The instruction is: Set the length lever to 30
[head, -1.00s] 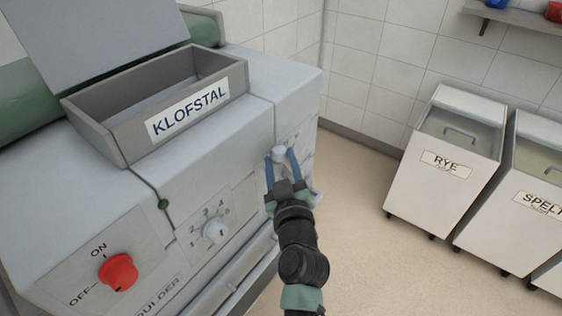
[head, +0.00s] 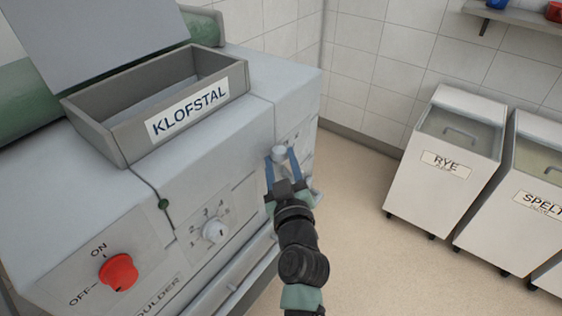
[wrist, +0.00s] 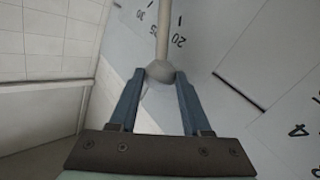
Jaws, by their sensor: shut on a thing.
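The length lever shows in the wrist view as a pale rod (wrist: 163,32) ending in a round grey knob (wrist: 160,70). The rod appears between the marks 20 (wrist: 179,41) and 30 (wrist: 140,14) on the grey panel. In the head view the knob (head: 279,151) is at the right end of the machine's front. My gripper (head: 282,163) has its two blue fingers on either side of the knob and is shut on it; the fingertips also show in the wrist view (wrist: 160,81). The rod and scale are too small to read in the head view.
The machine front also carries a numbered dial (head: 215,230) and a red ON/OFF knob (head: 118,272). A grey tray labelled KLOFSTAL (head: 120,136) sits on top. Bins labelled RYE (head: 425,195) and SPELT (head: 500,225) stand right. The floor (head: 365,240) between is clear.

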